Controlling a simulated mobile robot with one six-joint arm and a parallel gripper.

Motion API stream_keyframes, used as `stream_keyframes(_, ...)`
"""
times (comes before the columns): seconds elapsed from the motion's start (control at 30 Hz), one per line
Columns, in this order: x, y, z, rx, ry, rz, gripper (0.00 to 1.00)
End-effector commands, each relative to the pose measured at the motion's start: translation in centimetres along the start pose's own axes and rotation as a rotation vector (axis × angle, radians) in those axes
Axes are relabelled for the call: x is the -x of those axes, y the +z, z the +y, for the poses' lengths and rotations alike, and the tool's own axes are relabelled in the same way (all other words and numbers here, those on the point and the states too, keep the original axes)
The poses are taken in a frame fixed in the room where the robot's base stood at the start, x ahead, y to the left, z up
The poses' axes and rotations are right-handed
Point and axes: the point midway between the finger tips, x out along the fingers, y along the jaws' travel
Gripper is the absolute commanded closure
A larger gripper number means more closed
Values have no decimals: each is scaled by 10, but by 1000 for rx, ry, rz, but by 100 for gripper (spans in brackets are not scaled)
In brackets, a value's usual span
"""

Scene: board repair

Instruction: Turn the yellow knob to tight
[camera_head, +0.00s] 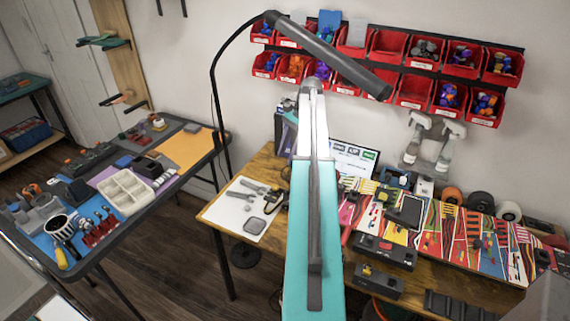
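A small yellow spot shows on a dark box (375,281) at the front of the wooden bench, right of my teal arm. It may be the yellow knob (367,270), but it is too small to tell its shape or how it is turned. Another dark box (386,250) just behind it also bears a small yellowish part. My arm rises through the middle of the picture and hides part of the bench. My gripper cannot be made out; it is not near either box in this view.
The wooden bench (222,212) holds pliers on a white sheet (237,222), a screen (354,158) and a colourful board (455,236). Red bins (388,46) hang on the wall above. A dark lamp arm crosses high up. A crowded table (75,262) stands left, with open floor between.

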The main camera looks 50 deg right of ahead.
Motion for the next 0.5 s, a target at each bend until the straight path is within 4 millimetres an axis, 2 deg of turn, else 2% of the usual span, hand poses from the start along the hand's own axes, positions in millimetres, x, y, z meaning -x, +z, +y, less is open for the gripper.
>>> stream_keyframes(0.2, 13, 0, 0, 0, -1, 0, 60)
stream_keyframes(0.5, 14, 0, 0, 0, 0, 0, 60)
